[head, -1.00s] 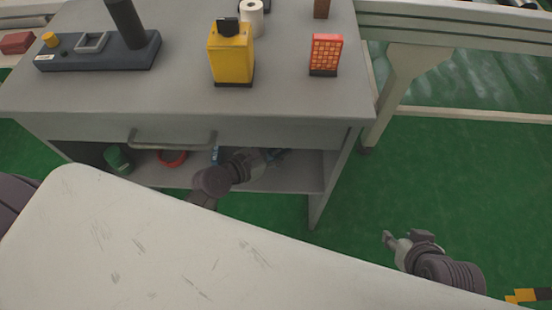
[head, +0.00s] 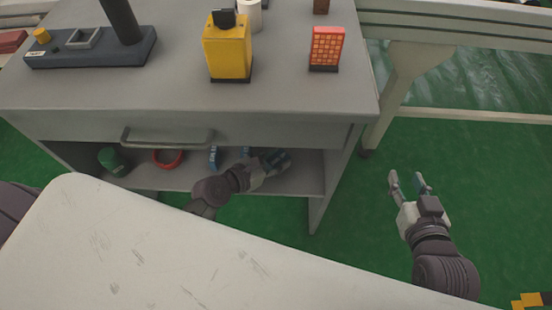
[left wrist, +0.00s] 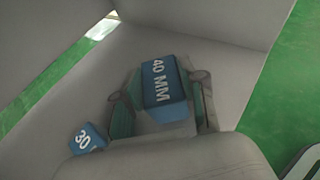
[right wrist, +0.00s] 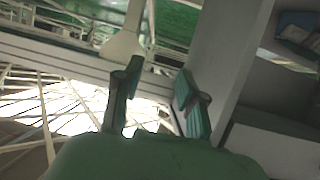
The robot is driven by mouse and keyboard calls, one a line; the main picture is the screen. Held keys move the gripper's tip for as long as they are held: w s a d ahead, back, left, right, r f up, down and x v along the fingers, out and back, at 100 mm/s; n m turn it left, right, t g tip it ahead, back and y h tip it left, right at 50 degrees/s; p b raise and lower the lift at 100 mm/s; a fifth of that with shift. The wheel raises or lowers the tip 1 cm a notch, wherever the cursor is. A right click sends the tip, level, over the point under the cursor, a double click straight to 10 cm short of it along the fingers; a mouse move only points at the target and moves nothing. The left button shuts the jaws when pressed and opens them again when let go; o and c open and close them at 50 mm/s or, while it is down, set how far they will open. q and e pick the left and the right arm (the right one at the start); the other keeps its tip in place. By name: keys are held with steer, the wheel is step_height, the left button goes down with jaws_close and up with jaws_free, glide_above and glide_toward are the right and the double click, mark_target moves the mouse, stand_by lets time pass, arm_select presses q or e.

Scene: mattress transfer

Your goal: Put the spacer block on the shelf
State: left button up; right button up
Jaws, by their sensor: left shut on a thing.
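A blue spacer block marked 40 MM (left wrist: 165,88) sits between the fingers of my left gripper (left wrist: 160,105), which is shut on it. In the head view my left gripper (head: 274,170) reaches into the cart's lower shelf (head: 308,178) with the blue block (head: 281,160) at its fingertips. I cannot tell whether the block touches the shelf. A second blue block marked 30 (left wrist: 88,139) stands left of the gripper in the left wrist view. My right gripper (head: 407,182) is open and empty over the floor right of the cart; its parted fingers (right wrist: 155,95) show in the right wrist view.
A red ring (head: 168,158) and a green cylinder (head: 110,160) are on the shelf's left part. A drawer handle (head: 168,137) sticks out above. A yellow box (head: 228,50) and an orange box (head: 326,47) stand on top. A pale scratched surface (head: 120,250) fills the foreground.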

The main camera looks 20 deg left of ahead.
arm_select(q)
steer(key=shift+f, duration=0.1)
steer(key=o, duration=1.2)
